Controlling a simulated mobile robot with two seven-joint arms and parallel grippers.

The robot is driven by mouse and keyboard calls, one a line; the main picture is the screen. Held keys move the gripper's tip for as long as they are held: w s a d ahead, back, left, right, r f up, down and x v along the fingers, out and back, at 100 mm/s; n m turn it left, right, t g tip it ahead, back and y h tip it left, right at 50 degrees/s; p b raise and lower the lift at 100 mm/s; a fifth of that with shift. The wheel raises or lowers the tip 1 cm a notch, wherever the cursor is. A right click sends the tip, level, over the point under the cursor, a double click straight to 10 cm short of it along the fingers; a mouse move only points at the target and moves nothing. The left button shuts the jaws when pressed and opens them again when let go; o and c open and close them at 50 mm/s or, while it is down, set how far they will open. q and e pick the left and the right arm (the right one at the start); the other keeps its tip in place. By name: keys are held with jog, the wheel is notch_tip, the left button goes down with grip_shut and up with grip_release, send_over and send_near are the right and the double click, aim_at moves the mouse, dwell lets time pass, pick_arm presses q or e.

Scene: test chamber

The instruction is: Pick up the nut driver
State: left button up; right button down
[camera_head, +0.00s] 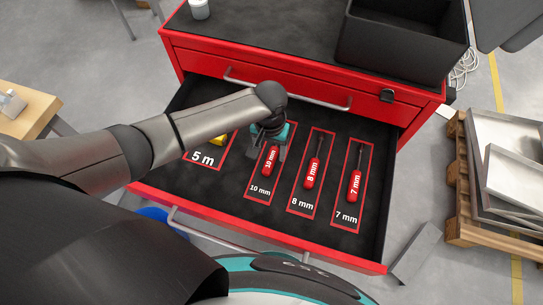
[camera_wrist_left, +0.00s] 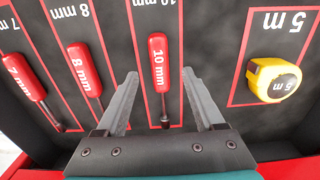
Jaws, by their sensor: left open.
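Three nut drivers with red handles lie in labelled outlines in the open drawer. The 10 mm nut driver (camera_head: 271,158) is below my left gripper (camera_head: 268,143) in the head view, its shaft hidden by the gripper. In the left wrist view the 10 mm driver (camera_wrist_left: 158,65) lies between the two open fingers (camera_wrist_left: 160,85), which do not visibly touch it. The 8 mm driver (camera_head: 312,170) and the 7 mm driver (camera_head: 355,183) lie to its right in the head view. My left gripper is open and empty. My right gripper is not in view.
A yellow tape measure (camera_wrist_left: 274,79) lies in the 5 m outline beside the 10 mm driver. The red drawer (camera_head: 250,230) has raised walls. A black bin (camera_head: 400,45) stands on the cabinet top. A wooden pallet with panels (camera_head: 500,140) stands at right.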

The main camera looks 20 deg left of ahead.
aim_at(270, 159)
pick_arm(q)
notch_tip(270, 159, down, 4)
jog(key=shift+d+f+b, duration=0.1)
jog(key=shift+f+b, duration=0.05)
jog(key=shift+b, duration=0.7)
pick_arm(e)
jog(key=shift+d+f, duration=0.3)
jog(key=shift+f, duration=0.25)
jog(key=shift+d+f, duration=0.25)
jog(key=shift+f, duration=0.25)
pick_arm(q)
jog(key=shift+c, duration=0.2)
jog(key=c, duration=1)
grip_shut()
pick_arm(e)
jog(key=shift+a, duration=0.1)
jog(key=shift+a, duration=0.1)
